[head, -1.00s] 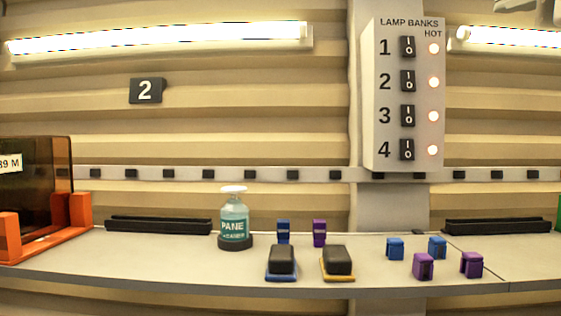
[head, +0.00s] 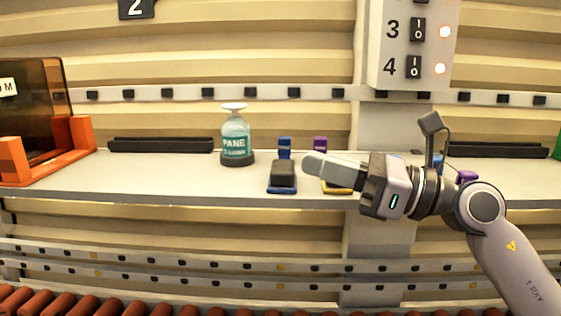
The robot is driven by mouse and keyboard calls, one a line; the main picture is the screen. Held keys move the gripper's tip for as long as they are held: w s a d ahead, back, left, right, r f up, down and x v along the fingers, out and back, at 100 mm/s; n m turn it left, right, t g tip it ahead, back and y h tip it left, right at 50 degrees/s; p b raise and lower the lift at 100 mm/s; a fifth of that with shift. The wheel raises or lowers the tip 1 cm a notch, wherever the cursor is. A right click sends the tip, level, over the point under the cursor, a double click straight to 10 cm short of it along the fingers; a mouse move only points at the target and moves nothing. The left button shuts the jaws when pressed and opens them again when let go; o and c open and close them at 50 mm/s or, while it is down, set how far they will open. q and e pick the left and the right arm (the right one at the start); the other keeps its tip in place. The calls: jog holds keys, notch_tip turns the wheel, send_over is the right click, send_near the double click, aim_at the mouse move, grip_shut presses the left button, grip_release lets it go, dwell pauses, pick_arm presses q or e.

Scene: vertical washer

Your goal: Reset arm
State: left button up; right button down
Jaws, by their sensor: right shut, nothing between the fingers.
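My right gripper (head: 316,165) shows in the head view. Its arm comes in from the lower right, and the gripper points left in front of the shelf. Its fingers are together with nothing between them. It covers most of the yellow-based black block and part of the small blue and purple clips at the right. My left gripper is not in view.
A shelf (head: 120,182) runs across the view. On it stand a bottle labelled PANE (head: 236,140), a blue-based black block (head: 283,175) and an orange rack (head: 80,140) with a dark panel. A lamp switch panel (head: 392,45) hangs above. Red rollers (head: 60,306) lie below.

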jog(key=d+f+m+t+h, duration=0.4)
jog(key=f+m, duration=0.5)
jog(key=m, duration=0.3)
jog(key=s+d+f+m+t+h, duration=0.1)
jog(key=d+f+m+t+h, duration=0.25)
jog(key=f+m, duration=0.75)
jog(key=d+f+m+t+h, duration=0.3)
jog(key=f+m+t+h, duration=0.35)
jog(key=m, duration=0.65)
jog(key=s+d+f+m+g+h, duration=0.1)
jog(key=s+d+f+m+g, duration=0.1)
jog(key=s+f+m+g, duration=0.3)
jog(key=s+d+f+m+g+h, duration=0.1)
jog(key=s+f+m+g, duration=0.4)
jog(key=s+f, duration=0.8)
notch_tip(320, 180, down, 6)
jog(key=shift+d+r+m+h+p, duration=0.1)
jog(key=shift+d+m+h+p, duration=0.35)
jog(key=shift+m, duration=0.35)
jog(key=shift+s, duration=0.1)
